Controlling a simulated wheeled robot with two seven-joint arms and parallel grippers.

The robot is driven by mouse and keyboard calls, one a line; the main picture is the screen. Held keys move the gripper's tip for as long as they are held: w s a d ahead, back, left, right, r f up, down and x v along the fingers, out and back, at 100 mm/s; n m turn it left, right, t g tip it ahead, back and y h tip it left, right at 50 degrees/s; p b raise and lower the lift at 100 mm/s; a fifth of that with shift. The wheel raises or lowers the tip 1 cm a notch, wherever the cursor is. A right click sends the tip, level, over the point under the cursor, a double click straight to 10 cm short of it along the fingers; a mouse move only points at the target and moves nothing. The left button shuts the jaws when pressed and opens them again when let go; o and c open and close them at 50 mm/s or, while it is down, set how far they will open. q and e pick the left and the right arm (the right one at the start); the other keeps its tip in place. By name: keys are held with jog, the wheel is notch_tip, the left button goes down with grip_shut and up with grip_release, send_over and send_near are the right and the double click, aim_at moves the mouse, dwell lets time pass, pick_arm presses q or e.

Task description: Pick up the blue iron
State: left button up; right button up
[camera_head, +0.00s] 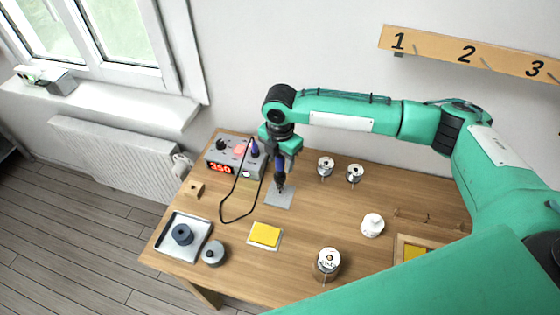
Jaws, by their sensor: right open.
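The blue iron (254,148) stands at the right end of the grey soldering station (222,157), whose red display reads 350. A black cable (223,205) loops from the station area over the table. My right gripper (280,187) points down, just right of the iron, over a grey pad (286,199). It is open; its fingers look small and dark, and I see no object between them. It appears apart from the iron. My left gripper is not in view.
On the wooden table (205,262) are a yellow sponge (264,234), a tray (164,239) with a dark round part, a grey cylinder (213,252), a white jar (372,225) and several metal spools (327,262). A numbered board (432,46) hangs on the wall.

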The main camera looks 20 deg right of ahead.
jog(key=shift+f, duration=0.2)
grip_shut()
jog(key=shift+r, duration=0.15)
